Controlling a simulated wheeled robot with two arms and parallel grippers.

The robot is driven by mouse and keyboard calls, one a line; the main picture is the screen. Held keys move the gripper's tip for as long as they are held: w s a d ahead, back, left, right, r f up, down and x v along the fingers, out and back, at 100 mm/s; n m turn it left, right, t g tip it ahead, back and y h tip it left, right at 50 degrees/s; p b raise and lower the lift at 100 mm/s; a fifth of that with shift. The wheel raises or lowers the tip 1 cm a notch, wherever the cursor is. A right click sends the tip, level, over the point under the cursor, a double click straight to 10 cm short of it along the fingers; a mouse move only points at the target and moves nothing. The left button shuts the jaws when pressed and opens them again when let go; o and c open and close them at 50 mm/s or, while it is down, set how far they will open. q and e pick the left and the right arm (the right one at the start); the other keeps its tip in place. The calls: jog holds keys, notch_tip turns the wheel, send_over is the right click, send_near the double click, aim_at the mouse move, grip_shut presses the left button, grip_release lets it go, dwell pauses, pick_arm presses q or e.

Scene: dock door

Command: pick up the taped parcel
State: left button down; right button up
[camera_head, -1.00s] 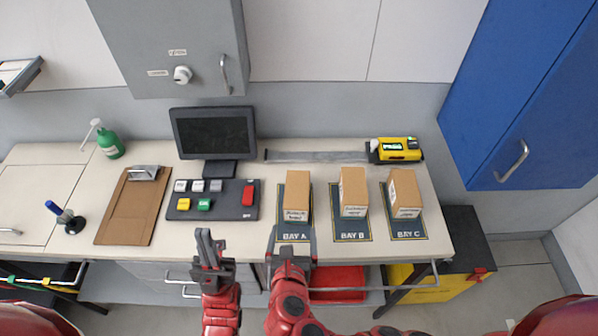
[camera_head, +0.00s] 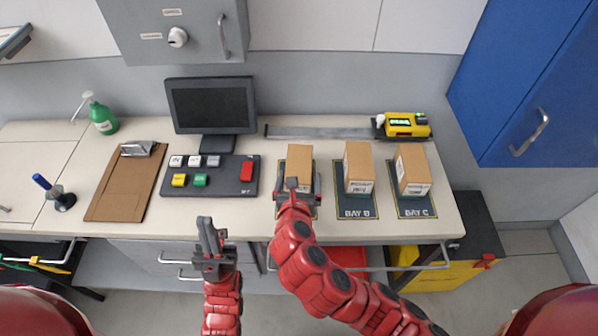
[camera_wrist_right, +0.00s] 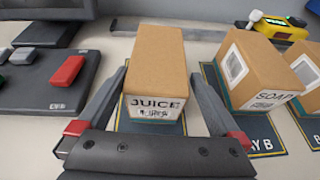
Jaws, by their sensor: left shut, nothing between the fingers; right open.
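Three cardboard boxes stand on mats on the counter: a left box (camera_head: 300,155) labelled JUICE (camera_wrist_right: 157,58), a middle box (camera_head: 359,168) at BAY B labelled SOAP (camera_wrist_right: 250,68), and a right box (camera_head: 411,168) at BAY C. I cannot make out tape on any of them, so I cannot tell which is the taped parcel. My right gripper (camera_head: 298,184) is open at the left box, its fingers (camera_wrist_right: 160,92) on either side of the near end; contact is not clear. My left gripper (camera_head: 211,236) is shut and empty in front of the counter edge.
Left of the boxes are a button panel (camera_head: 211,176), a monitor (camera_head: 212,105) and a clipboard (camera_head: 122,188). A yellow device (camera_head: 406,125) lies behind the boxes. A blue cabinet (camera_head: 530,85) hangs at the right. The counter has narrow gaps between boxes.

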jog(key=p+x, duration=0.2)
jog(key=x, duration=0.2)
jog(key=shift+w+a+f, duration=0.15)
jog(key=shift+w+f, duration=0.05)
jog(key=shift+w+f+p, duration=0.25)
jog(key=shift+w+p, duration=0.05)
jog(key=shift+w, duration=0.05)
jog(key=c, duration=1.6)
